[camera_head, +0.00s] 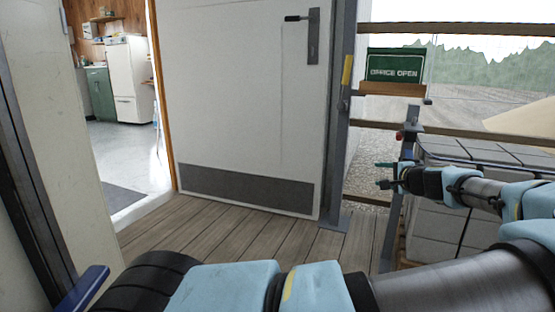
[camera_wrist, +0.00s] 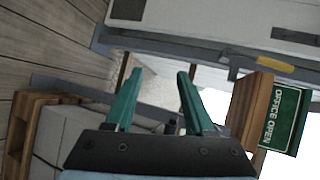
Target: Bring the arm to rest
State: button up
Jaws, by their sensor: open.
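My gripper (camera_head: 382,174) is at the right in the head view, at the end of my arm, which reaches in from the right edge. Its two green fingers are apart, with nothing between them. In the wrist view the gripper (camera_wrist: 160,75) also shows spread, empty fingers, with gravel and railing parts beyond. It appears clear of the white door (camera_head: 250,100) and of the green sign (camera_head: 394,66) reading "OFFICE OPEN". The sign also shows at the right of the wrist view (camera_wrist: 284,118), on its wooden block.
The door stands open, with a black handle (camera_head: 300,17) and a grey kick plate (camera_head: 245,189). A grey post (camera_head: 340,120) and wooden rails (camera_head: 460,28) stand near my gripper. A pale block stack (camera_head: 480,152) lies behind my arm. The plank deck (camera_head: 230,235) before the door is clear.

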jog(key=w+a+f+n+g+y+p, duration=0.1)
jog(key=a+f+n+g+y, duration=0.2)
jog(key=a, duration=0.9)
jog(key=w+a+f+n+g, duration=0.1)
jog(key=a+f+n+g, duration=0.3)
jog(key=a, duration=0.8)
jog(key=s+a+n+g+h+p, duration=0.25)
jog(key=s+a+n+g, duration=0.25)
jog(key=s+a, duration=0.6)
jog(key=s+a+r+n+h+p, duration=0.25)
jog(key=s+a+r, duration=0.25)
jog(key=s+r, duration=0.6)
notch_tip(320, 180, up, 37)
jog(key=s+p, duration=0.1)
jog(key=p, duration=3.6)
jog(key=shift+s+n, duration=0.3)
jog(key=shift+n, duration=0.05)
